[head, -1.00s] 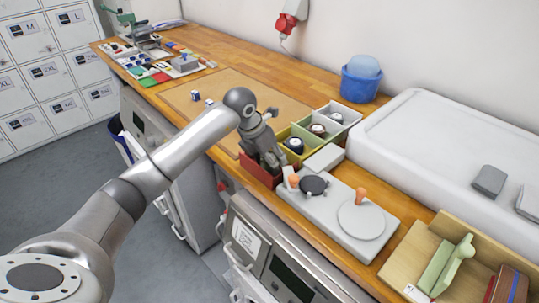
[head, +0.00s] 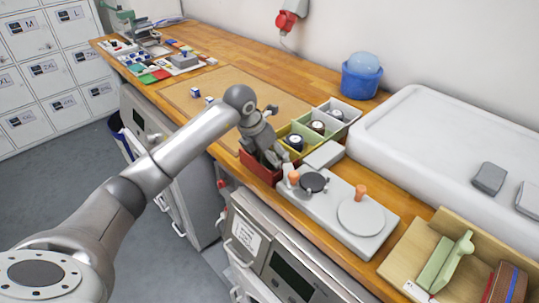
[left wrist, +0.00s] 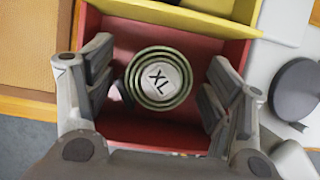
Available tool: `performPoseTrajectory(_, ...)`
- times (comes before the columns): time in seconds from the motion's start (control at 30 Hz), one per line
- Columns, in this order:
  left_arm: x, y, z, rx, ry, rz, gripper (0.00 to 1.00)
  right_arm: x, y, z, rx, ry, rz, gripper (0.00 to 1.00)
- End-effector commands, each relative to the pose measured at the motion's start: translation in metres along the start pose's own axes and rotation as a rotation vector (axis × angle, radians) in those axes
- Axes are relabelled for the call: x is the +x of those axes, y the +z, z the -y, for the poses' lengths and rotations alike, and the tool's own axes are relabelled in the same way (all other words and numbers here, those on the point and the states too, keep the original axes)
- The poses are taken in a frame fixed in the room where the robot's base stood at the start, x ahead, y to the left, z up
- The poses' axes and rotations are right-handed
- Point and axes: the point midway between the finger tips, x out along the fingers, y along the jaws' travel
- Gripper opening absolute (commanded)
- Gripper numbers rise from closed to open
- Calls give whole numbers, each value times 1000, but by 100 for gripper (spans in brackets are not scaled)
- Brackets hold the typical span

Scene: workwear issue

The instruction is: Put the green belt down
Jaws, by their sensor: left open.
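The green belt (left wrist: 158,80) is rolled into a coil with a white XL label on top. In the left wrist view it sits inside the red bin (left wrist: 178,28), with the label facing up. My left gripper (left wrist: 161,82) is open, its fingers on either side of the coil with a gap at each side. In the head view my left gripper (head: 266,155) reaches down into the red bin (head: 256,172), and the arm and fingers hide the belt there. My right gripper is not in view.
Adjoining bins, yellow (head: 303,138) and white (head: 349,112), hold dark coils with white tops. A grey device with orange knobs (head: 335,215) stands right of the red bin. A brown mat (head: 225,97) lies behind. A blue tub (head: 361,80) stands by the wall.

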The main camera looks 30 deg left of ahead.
Motion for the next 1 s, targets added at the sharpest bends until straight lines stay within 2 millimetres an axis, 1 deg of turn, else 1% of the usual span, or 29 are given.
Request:
performPoseTrajectory(0.17,-30,1,-1,3,3,6,76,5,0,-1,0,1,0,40)
performPoseTrajectory(0.4,-83,1,-1,1,3,5,76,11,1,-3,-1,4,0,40)
performPoseTrajectory(0.53,-104,1,-1,0,2,5,76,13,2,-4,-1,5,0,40)
performPoseTrajectory(0.7,-118,0,0,0,1,2,76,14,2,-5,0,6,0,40)
performPoseTrajectory(1.0,-120,0,0,0,0,1,76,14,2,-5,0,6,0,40)
